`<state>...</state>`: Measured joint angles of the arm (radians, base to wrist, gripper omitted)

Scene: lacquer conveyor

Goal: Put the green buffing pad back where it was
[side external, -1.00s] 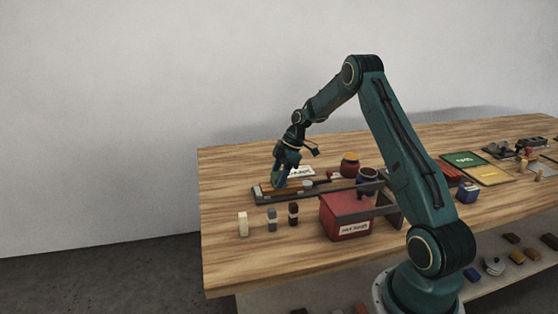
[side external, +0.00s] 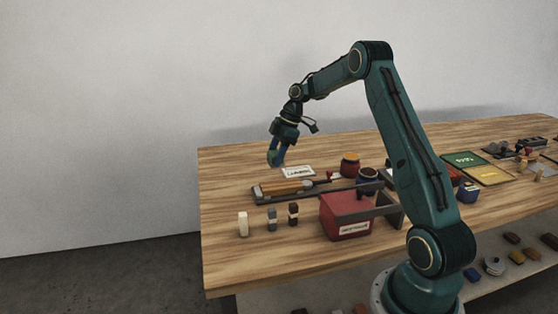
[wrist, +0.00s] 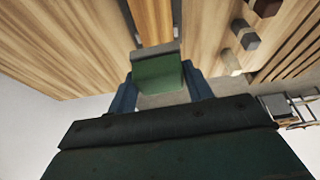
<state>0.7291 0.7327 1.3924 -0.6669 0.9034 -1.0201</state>
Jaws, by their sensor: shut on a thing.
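The green buffing pad (wrist: 158,74) sits between the blue fingers of my gripper in the wrist view, with a grey strip along its far edge. My gripper (wrist: 160,88) is shut on it. In the side view my gripper (side external: 275,160) points down in the air above the dark conveyor rig (side external: 325,189), near its left end and clear of the table. The pad is small and hard to make out there. Its original place cannot be told from these frames.
A brown block (side external: 284,188) lies on the rig, with a white card (side external: 298,171) behind it. Several small blocks (side external: 271,219) stand in front. A red bin (side external: 345,218) and two jars (side external: 350,165) are to the right. The table's left end is clear.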

